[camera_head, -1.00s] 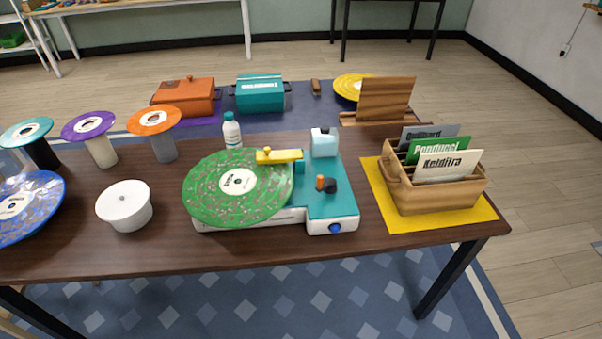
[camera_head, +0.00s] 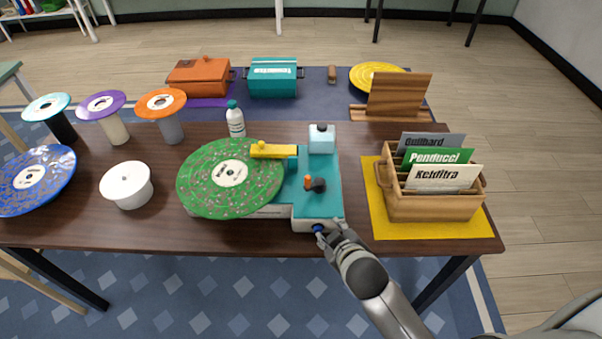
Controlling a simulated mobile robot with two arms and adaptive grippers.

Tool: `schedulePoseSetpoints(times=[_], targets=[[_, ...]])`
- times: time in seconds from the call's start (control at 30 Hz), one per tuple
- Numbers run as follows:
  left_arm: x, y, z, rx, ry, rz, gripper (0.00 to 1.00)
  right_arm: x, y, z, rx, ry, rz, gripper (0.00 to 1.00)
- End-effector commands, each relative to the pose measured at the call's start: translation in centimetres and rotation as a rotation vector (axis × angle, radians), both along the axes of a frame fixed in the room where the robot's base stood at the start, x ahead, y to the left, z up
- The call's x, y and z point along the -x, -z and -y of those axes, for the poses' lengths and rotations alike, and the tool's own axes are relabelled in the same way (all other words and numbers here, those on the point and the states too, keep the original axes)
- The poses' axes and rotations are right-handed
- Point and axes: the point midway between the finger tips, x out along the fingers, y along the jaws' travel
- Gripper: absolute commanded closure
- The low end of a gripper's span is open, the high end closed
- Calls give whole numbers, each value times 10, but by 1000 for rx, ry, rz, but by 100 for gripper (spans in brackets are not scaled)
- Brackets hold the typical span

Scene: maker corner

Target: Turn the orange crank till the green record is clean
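The green record (camera_head: 205,190) lies on the left side of the teal-and-white cleaning machine (camera_head: 330,205). Pale and brownish specks cover its surface around the white label. A yellow arm (camera_head: 272,151) reaches over its far right edge. The orange crank (camera_head: 308,181), with a dark knob beside it, sits on the teal top. My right gripper (camera_head: 330,238) is at the machine's front right corner, by the blue button (camera_head: 318,228), below and apart from the crank. Whether it touches the button, and its finger opening, I cannot tell. My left gripper is not in view.
A crate of record sleeves (camera_head: 432,207) stands right of the machine on a yellow mat (camera_head: 376,215). A white bowl-like pot (camera_head: 126,186) and a blue record (camera_head: 35,180) are left. A bottle (camera_head: 235,120) stands behind. The table (camera_head: 130,232) is clear along its front.

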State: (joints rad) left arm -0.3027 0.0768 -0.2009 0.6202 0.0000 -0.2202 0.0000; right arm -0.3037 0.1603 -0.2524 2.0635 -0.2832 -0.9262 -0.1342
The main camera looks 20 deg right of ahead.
Motion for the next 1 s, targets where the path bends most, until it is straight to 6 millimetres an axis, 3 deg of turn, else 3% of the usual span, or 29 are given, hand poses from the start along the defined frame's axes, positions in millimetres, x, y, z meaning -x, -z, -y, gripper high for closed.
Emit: schedulePoseSetpoints(times=[0.03,0.17,0.33,0.4,0.5,0.6,0.7,0.8,0.9,0.97,1.0], targets=[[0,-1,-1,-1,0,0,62,-21,-22,-5,43,-42,86,62],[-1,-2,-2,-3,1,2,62,-69,-77,-24,178,-165,314,62],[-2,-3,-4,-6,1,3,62,-122,-169,-75,442,-401,696,62],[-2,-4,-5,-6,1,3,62,-133,-208,-107,578,-524,872,62],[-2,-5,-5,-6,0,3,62,-134,-250,-156,783,-708,1107,62],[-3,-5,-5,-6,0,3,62,-124,-275,-203,996,-907,1325,62],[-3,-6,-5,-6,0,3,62,-108,-279,-243,1216,-1127,1519,62],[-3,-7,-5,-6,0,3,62,-92,-263,-270,1434,-1373,1677,62],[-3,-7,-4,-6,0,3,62,-83,-234,-277,1642,-1656,1790,62],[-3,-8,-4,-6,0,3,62,-82,-213,-271,1758,-1845,1827,62],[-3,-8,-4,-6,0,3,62,-84,-200,-263,-1693,1834,-1702,62]])
